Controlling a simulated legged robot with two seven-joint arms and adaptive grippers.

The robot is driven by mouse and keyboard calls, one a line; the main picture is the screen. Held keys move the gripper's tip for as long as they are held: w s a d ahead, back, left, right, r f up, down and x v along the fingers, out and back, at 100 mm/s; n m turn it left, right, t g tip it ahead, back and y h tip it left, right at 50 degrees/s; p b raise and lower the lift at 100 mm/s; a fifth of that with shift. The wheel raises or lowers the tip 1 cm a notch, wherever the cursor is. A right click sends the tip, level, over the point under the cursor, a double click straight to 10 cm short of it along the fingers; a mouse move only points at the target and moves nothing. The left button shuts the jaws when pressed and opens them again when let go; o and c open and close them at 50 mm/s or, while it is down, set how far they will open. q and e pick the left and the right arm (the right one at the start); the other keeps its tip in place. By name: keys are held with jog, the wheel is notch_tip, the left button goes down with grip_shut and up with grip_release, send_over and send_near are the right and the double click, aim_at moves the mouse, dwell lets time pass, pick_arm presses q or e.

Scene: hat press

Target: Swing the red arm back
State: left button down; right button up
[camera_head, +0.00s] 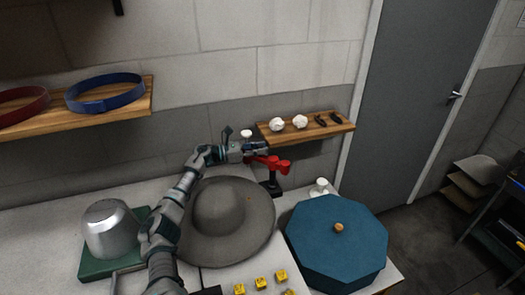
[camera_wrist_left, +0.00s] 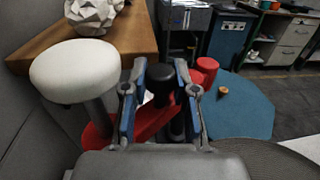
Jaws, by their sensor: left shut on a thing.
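The red arm (camera_head: 271,162) sits on a dark post (camera_head: 273,187) behind the grey hat (camera_head: 228,215). In the left wrist view the red arm (camera_wrist_left: 152,122) runs between a large white round knob (camera_wrist_left: 75,68) at the left and a red cylinder (camera_wrist_left: 207,68) at the right. My left gripper (camera_head: 258,149) is at the red arm. In the wrist view its two fingers (camera_wrist_left: 160,95) stand on either side of a black knob (camera_wrist_left: 160,80), and they are shut on it. The exact contact is partly hidden. My right gripper is not in view.
A wooden shelf (camera_head: 340,128) with white flower-like pieces (camera_head: 300,121) is close behind my left gripper. A blue octagonal box (camera_head: 335,245) stands right of the hat. A metal block (camera_head: 110,232) on a green base is at left. Several yellow cubes (camera_head: 261,283) lie in front.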

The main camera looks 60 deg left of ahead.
pick_arm(q)
jog(key=shift+d+f, duration=0.1)
jog(key=shift+f, duration=0.4)
jog(key=c, duration=0.9)
grip_release()
jog(key=shift+w, duration=0.2)
jog(key=shift+r, duration=0.2)
jog(key=v, duration=1.2)
jog(key=shift+a, duration=0.25)
jog(key=shift+f, duration=0.1)
